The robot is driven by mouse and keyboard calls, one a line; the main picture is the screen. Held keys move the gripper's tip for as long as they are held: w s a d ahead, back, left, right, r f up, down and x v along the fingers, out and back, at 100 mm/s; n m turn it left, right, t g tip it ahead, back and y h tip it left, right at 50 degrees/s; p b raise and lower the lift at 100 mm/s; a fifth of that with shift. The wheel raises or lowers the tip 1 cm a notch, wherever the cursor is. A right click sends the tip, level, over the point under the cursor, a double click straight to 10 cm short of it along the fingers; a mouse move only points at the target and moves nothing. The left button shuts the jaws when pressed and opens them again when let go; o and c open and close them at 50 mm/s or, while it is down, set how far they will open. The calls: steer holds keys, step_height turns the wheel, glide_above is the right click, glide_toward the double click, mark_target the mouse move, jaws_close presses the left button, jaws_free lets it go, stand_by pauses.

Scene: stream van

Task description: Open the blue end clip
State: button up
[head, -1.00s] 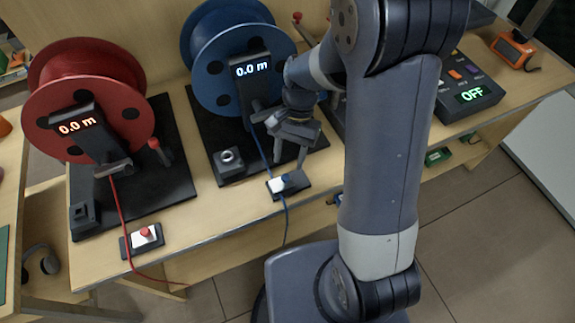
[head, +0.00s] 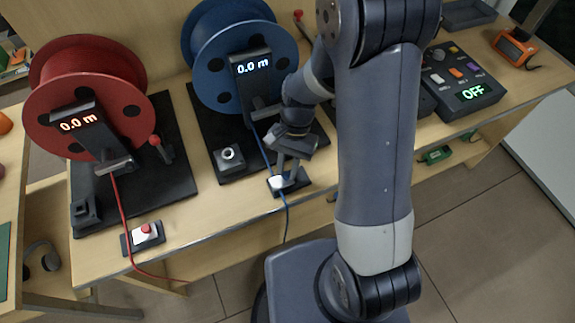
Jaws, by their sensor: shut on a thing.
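The blue end clip (head: 277,183) shows as a small white block on a dark base plate (head: 300,186) at the front edge of the bench, with the blue cable running over it. Its blue part is hidden behind my fingers. My gripper (head: 287,174) points down over the clip and is shut on it. The blue reel (head: 228,72) stands behind on its own black base, its display reading 0.0 m.
The red reel (head: 62,88) stands at the left, with its white and red end clip (head: 146,234) at the front edge. A control box reading OFF (head: 463,82) and an orange device (head: 516,46) are at the right. A small black block (head: 229,158) stands left of my gripper.

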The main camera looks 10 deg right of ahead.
jaws_close()
steer(key=shift+w+d, duration=0.25)
steer(key=shift+d, duration=0.5)
steer(key=shift+w+d, duration=0.2)
steer(key=shift+d, duration=0.55)
steer(key=o, duration=0.6)
jaws_free()
steer(key=shift+o, duration=0.2)
steer(key=v, duration=1.1)
